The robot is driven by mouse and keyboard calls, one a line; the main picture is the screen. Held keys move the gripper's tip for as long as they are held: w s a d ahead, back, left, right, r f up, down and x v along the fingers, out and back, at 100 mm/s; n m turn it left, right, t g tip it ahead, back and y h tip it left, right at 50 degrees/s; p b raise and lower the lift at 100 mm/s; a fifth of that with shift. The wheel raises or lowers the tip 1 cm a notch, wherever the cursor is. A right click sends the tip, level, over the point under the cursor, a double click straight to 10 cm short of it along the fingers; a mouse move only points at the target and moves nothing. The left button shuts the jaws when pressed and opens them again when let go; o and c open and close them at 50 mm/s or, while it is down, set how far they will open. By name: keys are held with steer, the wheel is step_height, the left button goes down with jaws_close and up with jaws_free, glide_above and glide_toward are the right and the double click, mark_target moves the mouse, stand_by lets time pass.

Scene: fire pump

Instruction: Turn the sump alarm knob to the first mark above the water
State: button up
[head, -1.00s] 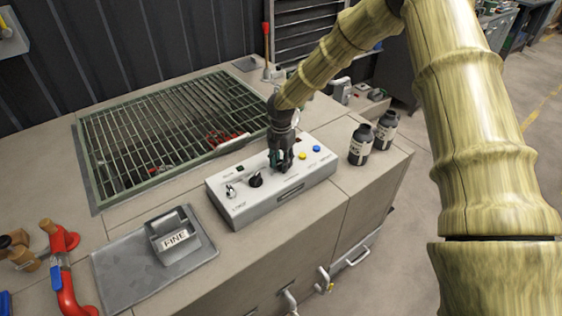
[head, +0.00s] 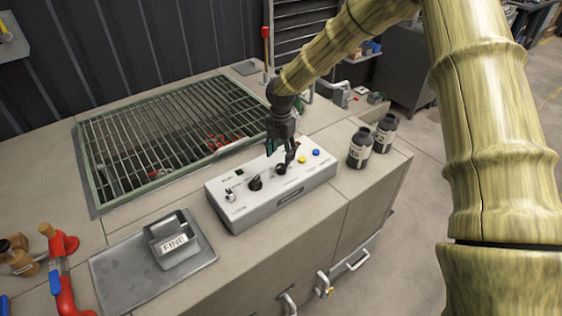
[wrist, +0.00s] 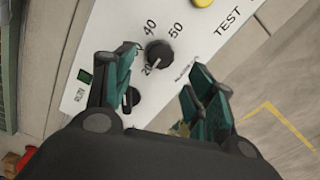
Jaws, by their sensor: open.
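A white control box (head: 240,212) sits on the counter. Its black dial knob (head: 281,169) also shows in the wrist view (wrist: 158,53), with printed numbers 20, 40 and 50 around it. A pale line on the knob seems to point towards 20. A second black knob (head: 255,183) is to its left. My gripper (head: 287,158) is open just above the dial knob; its teal fingers (wrist: 160,74) are apart and hold nothing. The sump lies under a green-framed grating (head: 88,170); its water level cannot be told.
Yellow (head: 302,160) and blue (head: 316,153) buttons are right of the dial. Two dark bottles (head: 360,147) stand at the box's right. A grey block marked FINE (head: 176,240) sits on a plate at front left.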

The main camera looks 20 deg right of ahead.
mark_target(281, 167)
step_height(281, 167, up, 6)
stand_by(0.4)
stand_by(0.3)
